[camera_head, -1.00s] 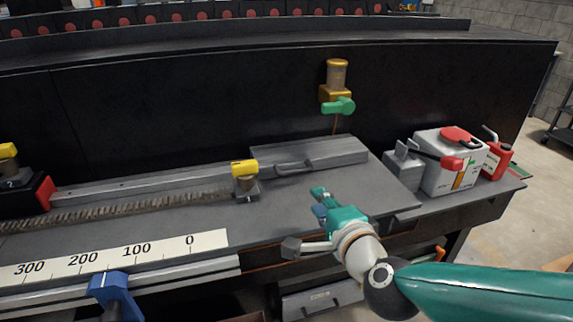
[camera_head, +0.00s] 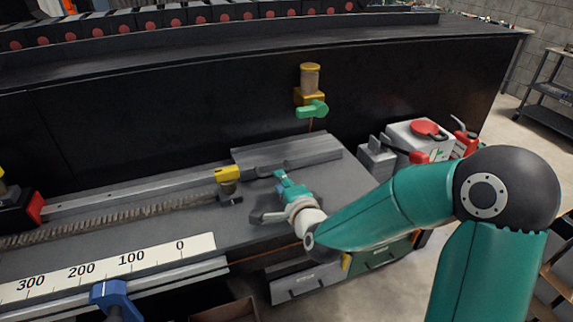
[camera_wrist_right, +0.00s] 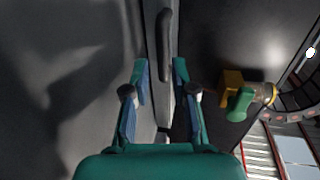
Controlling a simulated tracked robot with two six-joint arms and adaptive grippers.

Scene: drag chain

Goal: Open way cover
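The way cover (camera_head: 310,152) is a long grey metal piece lying on the bench against the black back wall. Its handle (camera_wrist_right: 164,45) is a dark bar near the cover's left end, seen upright in the right wrist view. My right gripper (camera_head: 280,175) is just in front of the handle and partly hides it in the head view. In the right wrist view the right gripper's (camera_wrist_right: 160,75) two fingers are apart, with the handle ahead of the gap between them. I see nothing held. My left gripper is not in view.
A green-levered valve (camera_head: 311,107) sits on the back wall above the cover. A yellow-topped block (camera_head: 229,177) stands left of the gripper. White and red containers (camera_head: 414,136) stand at the right. A scale strip (camera_head: 110,266) runs along the front left.

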